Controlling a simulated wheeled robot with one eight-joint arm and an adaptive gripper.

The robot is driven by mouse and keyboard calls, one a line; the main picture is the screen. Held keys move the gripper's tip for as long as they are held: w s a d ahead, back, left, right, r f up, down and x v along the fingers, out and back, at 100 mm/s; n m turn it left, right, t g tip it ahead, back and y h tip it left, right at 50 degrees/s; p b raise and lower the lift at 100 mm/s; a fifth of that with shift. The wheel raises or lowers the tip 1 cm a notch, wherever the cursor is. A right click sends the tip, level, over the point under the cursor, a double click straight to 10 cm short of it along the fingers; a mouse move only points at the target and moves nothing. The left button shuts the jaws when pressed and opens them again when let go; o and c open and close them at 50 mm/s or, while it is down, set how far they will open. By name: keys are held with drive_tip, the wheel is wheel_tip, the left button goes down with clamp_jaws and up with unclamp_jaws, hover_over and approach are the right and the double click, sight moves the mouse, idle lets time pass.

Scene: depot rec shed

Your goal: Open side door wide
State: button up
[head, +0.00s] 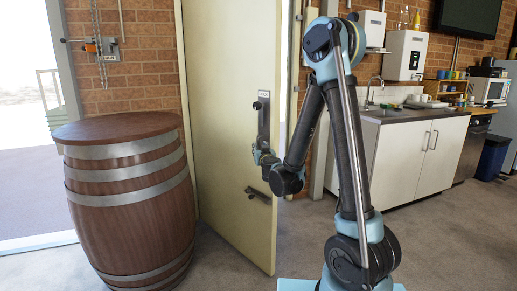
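The side door (225,110) is a tall cream panel that stands partly open. Its right edge swings toward me, and a narrow bright gap shows between that edge and the frame. A dark handle plate (263,120) with a knob is near the right edge. My gripper (260,152) is at the door face by the lower end of the handle plate. It is small and partly covered by my wrist, so I cannot tell whether it touches or grips anything.
A wooden barrel (125,204) with metal bands stands close to the door's left side. A bright open doorway (30,120) is at far left. A white cabinet with a sink (415,150) lines the right wall. Grey carpet (440,245) in front of it is clear.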

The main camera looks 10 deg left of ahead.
drive_tip(key=v, duration=0.6)
drive_tip(key=s+d+r+n+g+y, duration=0.3)
drive_tip(key=s+r+n+g+y, duration=0.1)
drive_tip(key=s+r+y, duration=0.15)
drive_tip(key=s+d+f+m+g+h, duration=0.3)
drive_tip(key=s+d+f+g+h, duration=0.2)
drive_tip(key=s+d, duration=0.8)
drive_tip(key=s+d+f+m+g+h, duration=0.4)
drive_tip(key=s+d+f, duration=0.7)
drive_tip(key=s, duration=0.5)
drive_tip(key=shift+d+f+g+h, duration=0.2)
drive_tip(key=shift+d+g+h, duration=0.55)
drive_tip(key=shift+d+g, duration=0.3)
drive_tip(key=shift+a, duration=0.15)
